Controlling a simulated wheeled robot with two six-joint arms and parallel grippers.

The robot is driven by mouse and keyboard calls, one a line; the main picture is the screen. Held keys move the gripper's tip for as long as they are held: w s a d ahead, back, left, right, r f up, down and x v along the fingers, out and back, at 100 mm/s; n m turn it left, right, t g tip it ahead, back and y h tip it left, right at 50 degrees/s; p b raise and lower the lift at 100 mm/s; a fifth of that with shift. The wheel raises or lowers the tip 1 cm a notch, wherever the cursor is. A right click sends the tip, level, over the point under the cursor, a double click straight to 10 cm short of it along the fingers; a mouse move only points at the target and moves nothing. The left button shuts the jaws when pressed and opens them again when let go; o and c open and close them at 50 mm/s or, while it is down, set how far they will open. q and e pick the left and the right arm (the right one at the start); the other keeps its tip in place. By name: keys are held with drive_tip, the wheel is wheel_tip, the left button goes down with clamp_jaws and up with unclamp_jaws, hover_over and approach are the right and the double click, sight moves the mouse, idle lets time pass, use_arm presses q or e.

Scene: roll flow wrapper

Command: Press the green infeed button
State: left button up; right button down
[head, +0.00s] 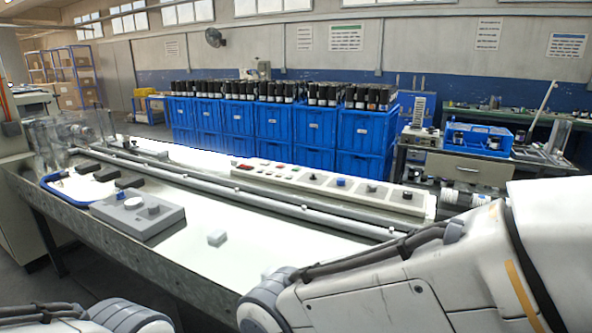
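A grey control box (150,222) with a blue knob (121,195), a white round knob and a grey knob sits on the near left. Links of my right arm fill the lower right, and part of my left arm shows at the bottom left. Neither gripper is visible.
A metal rail (250,198) runs along the machine in front of the control strip. Blue crates (283,130) stand behind.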

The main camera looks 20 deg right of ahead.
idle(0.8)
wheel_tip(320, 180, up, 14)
drive_tip(key=p, duration=1.4)
